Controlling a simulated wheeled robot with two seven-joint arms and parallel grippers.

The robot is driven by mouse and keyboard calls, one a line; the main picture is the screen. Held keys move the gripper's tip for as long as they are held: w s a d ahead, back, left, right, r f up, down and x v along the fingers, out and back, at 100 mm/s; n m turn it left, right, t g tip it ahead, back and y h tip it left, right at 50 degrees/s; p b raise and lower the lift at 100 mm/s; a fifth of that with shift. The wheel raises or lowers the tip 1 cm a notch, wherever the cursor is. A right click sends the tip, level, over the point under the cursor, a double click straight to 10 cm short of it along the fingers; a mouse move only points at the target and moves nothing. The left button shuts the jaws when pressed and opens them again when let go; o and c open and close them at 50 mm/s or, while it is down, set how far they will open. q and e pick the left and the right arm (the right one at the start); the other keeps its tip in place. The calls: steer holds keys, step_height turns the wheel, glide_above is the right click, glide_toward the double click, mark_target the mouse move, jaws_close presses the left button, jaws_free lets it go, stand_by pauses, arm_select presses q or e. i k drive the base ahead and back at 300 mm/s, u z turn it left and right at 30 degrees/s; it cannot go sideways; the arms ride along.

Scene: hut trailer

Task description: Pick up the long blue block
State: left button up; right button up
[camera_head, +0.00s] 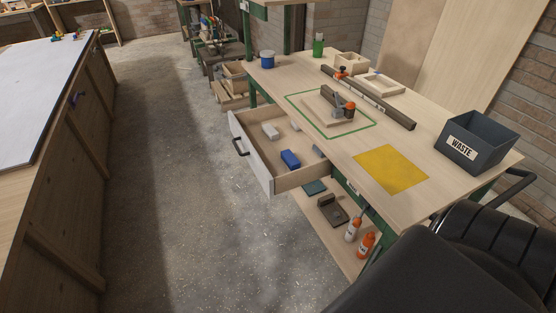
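A blue block (290,159) lies in the open drawer (252,160) of the workbench, near the drawer's front right part. It looks elongated and lies flat, with nothing on top of it. A pale grey block (270,131) lies farther back in the same drawer. A greyish piece (318,151) shows partly under the bench top's edge. Neither of my grippers shows in the head view.
The workbench (345,150) carries a yellow sheet (391,169), a waste bin (476,141), a long dark bar (368,97) and a clamp-like tool (342,104). Bottles (366,244) stand on its lower shelf. Dark shapes fill the lower right. The floor (180,200) left of the drawer is clear.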

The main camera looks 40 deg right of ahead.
mark_target(291, 161)
steer(key=i, duration=3.55)
steer(key=z, duration=4.45)
